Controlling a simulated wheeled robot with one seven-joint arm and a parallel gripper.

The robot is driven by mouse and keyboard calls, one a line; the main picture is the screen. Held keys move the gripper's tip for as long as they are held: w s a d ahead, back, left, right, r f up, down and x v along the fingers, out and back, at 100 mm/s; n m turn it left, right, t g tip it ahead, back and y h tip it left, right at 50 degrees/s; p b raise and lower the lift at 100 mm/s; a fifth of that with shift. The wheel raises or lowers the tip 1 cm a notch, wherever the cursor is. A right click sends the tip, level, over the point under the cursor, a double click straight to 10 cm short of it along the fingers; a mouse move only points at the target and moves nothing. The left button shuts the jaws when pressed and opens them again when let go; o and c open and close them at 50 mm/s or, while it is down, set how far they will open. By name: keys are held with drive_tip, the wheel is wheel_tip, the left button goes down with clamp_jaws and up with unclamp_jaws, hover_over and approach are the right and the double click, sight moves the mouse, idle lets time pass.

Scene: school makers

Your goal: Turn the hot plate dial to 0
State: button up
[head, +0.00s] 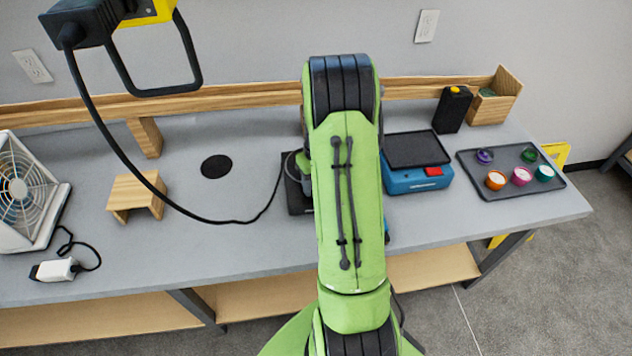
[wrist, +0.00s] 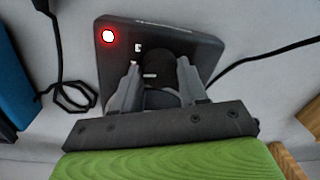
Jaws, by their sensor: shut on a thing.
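The hot plate (wrist: 185,42) is a dark box with a glowing red light (wrist: 108,36) near one corner in the wrist view. Its round black dial (wrist: 160,68) sits between the fingers of my gripper (wrist: 159,82). The gripper is shut on the dial, with one grey finger on each side. A pale mark shows close to the dial, but the setting cannot be read. In the head view my green arm covers the dial, the gripper and most of the hot plate; only a dark left edge of it (head: 297,197) shows.
A blue scale (head: 418,180) stands right of the arm. Beyond it are a dark tray (head: 520,187) with small colored jars and a black bottle (head: 453,108). A wooden stand (head: 136,195) and white fan (head: 22,190) are left. A black cable (head: 105,140) runs to the hot plate.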

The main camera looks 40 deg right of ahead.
drive_tip(key=n, duration=0.4)
drive_tip(key=shift+w+n, duration=0.1)
drive_tip(key=shift+n, duration=0.2)
drive_tip(key=n, duration=0.3)
drive_tip(key=shift+n+g, duration=0.3)
drive_tip(key=shift+n, duration=0.1)
drive_tip(key=n, duration=0.4)
drive_tip(key=shift+a+n+b, duration=0.1)
drive_tip(key=shift+n+b, duration=0.25)
drive_tip(key=shift+n, duration=1.35)
drive_tip(key=shift+h, duration=0.3)
drive_tip(key=o, duration=1)
drive_tip(key=shift+o, duration=0.3)
